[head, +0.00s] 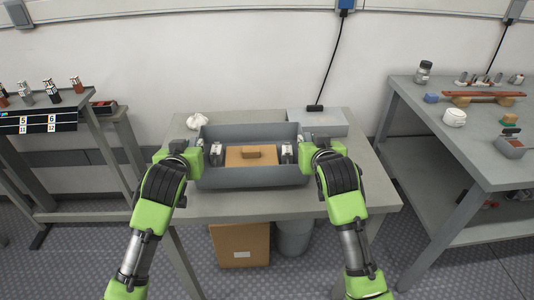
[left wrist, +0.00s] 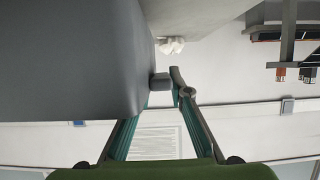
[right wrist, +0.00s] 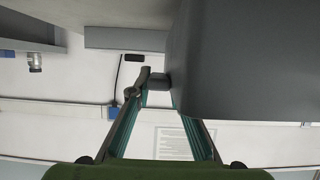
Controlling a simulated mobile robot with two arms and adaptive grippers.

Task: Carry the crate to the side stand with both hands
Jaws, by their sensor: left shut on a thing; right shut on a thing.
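The crate (head: 250,179) is a grey open box in the middle of the head view, at the grey-topped table (head: 345,172). I cannot tell whether its bottom touches the tabletop. It looks level and holds a brown box-like thing (head: 238,160) with a small block on it. My left gripper (head: 198,152) is shut on the crate's left side; the left wrist view shows the crate's wall (left wrist: 70,60). My right gripper (head: 307,152) is shut on its right side, and the wall (right wrist: 245,60) fills much of the right wrist view. The gripped parts are mostly hidden in the head view.
A white crumpled thing (head: 197,121) and a flat grey box (head: 330,124) lie behind the crate. A cardboard box (head: 241,246) and a grey bin (head: 295,238) stand below. A bench with parts (head: 470,125) stands right; a rack with fuses (head: 45,115) stands left.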

